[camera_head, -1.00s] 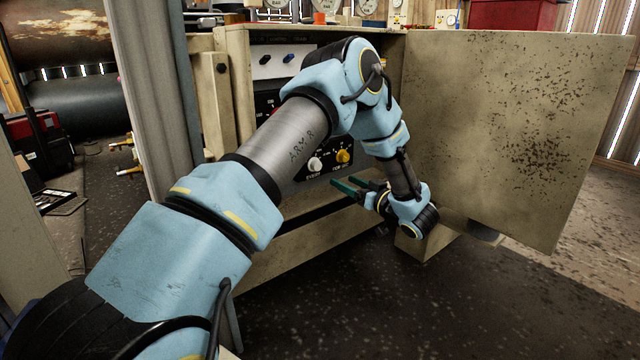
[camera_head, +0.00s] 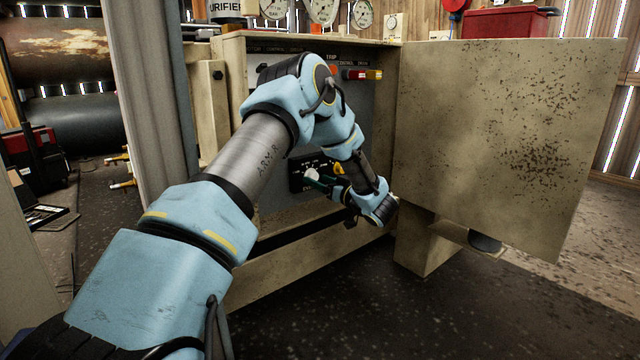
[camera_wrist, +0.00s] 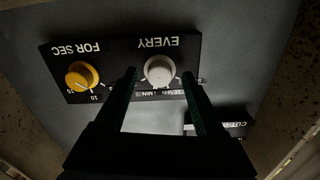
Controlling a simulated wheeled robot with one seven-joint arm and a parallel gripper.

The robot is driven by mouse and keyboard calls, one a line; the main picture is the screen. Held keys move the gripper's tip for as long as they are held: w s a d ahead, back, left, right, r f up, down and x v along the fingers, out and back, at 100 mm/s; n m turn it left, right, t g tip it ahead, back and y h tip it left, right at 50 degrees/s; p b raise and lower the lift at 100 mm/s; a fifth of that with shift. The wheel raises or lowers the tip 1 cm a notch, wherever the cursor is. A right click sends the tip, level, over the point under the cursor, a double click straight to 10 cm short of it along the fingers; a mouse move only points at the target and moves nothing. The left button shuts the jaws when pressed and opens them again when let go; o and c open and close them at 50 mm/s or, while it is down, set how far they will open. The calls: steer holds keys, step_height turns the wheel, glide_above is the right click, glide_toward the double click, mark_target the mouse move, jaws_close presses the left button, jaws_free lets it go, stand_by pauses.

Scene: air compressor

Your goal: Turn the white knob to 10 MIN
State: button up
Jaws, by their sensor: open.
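The white knob (camera_wrist: 159,70) sits on a black panel plate under the label EVERY, which appears upside down in the wrist view. Marks including 1 MIN and 10 MIN run along its scale, too small to read its setting surely. My gripper (camera_wrist: 159,82) is open, with its green-lined fingers reaching to either side of the knob; contact cannot be told.
A yellow knob (camera_wrist: 82,76), labelled FOR SEC, is beside the white knob. Another black plate (camera_wrist: 218,123) is on the same panel. The open cabinet door (camera_head: 505,140) stands to the right of my arm. A red box (camera_head: 503,22) rests behind the door.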

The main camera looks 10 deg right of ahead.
jaws_close()
stand_by(0.5)
steer(key=n+p, duration=0.1)
steer(key=n, duration=0.2)
steer(key=shift+d+p, duration=0.1)
steer(key=shift+p, duration=0.2)
steer(key=shift+n+p, duration=0.4)
steer(key=shift+n, duration=1.9)
jaws_free()
